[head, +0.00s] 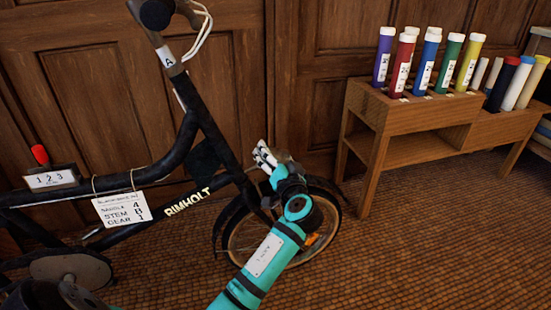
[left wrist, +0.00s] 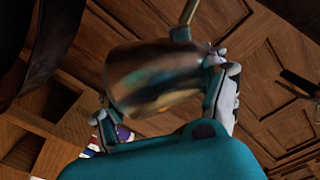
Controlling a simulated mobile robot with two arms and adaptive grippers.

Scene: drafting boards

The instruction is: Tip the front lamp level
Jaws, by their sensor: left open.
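The front lamp (left wrist: 155,75) is a rounded, shiny metal body with a thin stem at its top, seen large in the left wrist view. In the head view it is mostly hidden by my left gripper (head: 268,158), so its tilt is hard to tell. My left gripper, also in the left wrist view (left wrist: 165,92), is open, with white-tipped fingers on either side of the lamp. I cannot tell whether they touch it. The black bicycle (head: 150,190) stands with its front wheel (head: 240,238) behind my teal arm. My right gripper is out of view.
A wooden rack (head: 385,120) with several coloured tubes stands at the right. A paper tag (head: 122,207) hangs from the frame, and a red-knobbed 1-2-3 shifter (head: 50,178) sits at the left. Wood panelling is close behind. Tiled floor (head: 420,250) is clear at lower right.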

